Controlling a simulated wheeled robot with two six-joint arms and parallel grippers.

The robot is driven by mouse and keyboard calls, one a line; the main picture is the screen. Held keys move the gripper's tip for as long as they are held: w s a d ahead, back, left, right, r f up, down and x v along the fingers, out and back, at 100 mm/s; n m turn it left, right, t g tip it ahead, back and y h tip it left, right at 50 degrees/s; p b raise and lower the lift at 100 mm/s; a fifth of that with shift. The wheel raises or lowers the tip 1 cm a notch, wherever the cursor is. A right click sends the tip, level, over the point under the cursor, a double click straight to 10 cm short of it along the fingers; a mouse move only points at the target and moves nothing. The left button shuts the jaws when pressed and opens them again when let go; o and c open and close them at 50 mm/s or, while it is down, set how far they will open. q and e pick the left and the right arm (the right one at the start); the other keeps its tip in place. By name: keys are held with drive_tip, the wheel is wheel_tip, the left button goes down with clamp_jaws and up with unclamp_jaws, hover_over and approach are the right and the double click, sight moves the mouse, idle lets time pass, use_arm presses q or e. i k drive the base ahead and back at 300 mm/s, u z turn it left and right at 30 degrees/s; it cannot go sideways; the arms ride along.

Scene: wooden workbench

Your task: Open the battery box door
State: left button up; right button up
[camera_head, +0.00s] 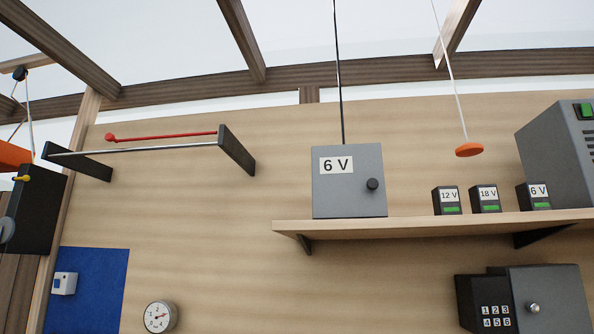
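The battery box (335,194) is a grey box labelled "6 V" standing on a wooden shelf in the head view. Its door looks closed, with a dark round knob (372,184) at the right side of the front. A black cable runs up from its top. Neither of my grippers shows in this view.
Batteries marked 12 V (449,210), 18 V (487,208) and 6 V (540,205) stand on the shelf (400,228), right of the box. A grey safe with a keypad (495,310) is below. A metal rail (140,149) is at left.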

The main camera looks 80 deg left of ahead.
sight(348, 180)
drive_tip(key=u, duration=2.15)
